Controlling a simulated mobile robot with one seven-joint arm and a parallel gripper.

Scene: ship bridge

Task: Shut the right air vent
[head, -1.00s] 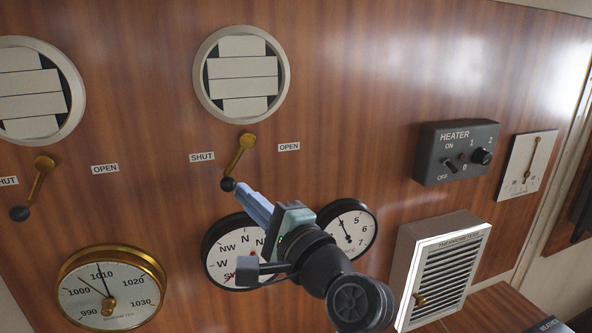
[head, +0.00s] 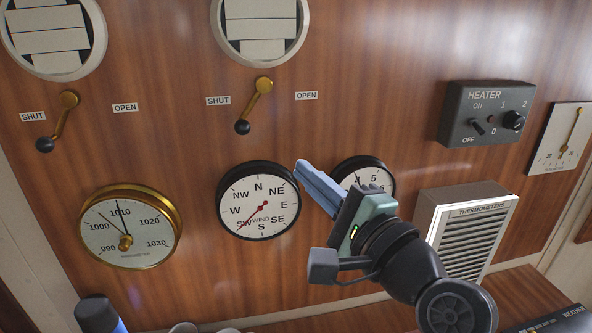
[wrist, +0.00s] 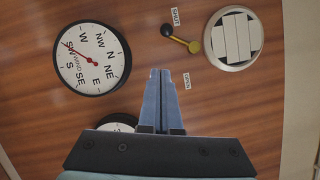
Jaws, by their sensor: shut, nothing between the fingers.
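The right air vent (head: 260,40) is a round, pale-rimmed vent with white slats that look flat and closed, with dark gaps at the sides. The head view cuts off its top; the wrist view shows it whole (wrist: 233,38). Below it, a brass lever (head: 254,103) with a black knob (head: 242,127) hangs down-left, towards the SHUT label (head: 218,100) side. The OPEN label (head: 306,95) is on the right. My gripper (head: 303,167) is shut and empty, below and right of the lever, clear of it. Its blue fingers also show in the wrist view (wrist: 160,72).
The left vent (head: 55,40) has its own lever (head: 58,120). A wind dial (head: 258,205) is left of my gripper, and another dial (head: 350,170) is partly behind it. A brass barometer (head: 130,225), heater box (head: 480,110) and louvred thermometer box (head: 470,240) stand out from the wall.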

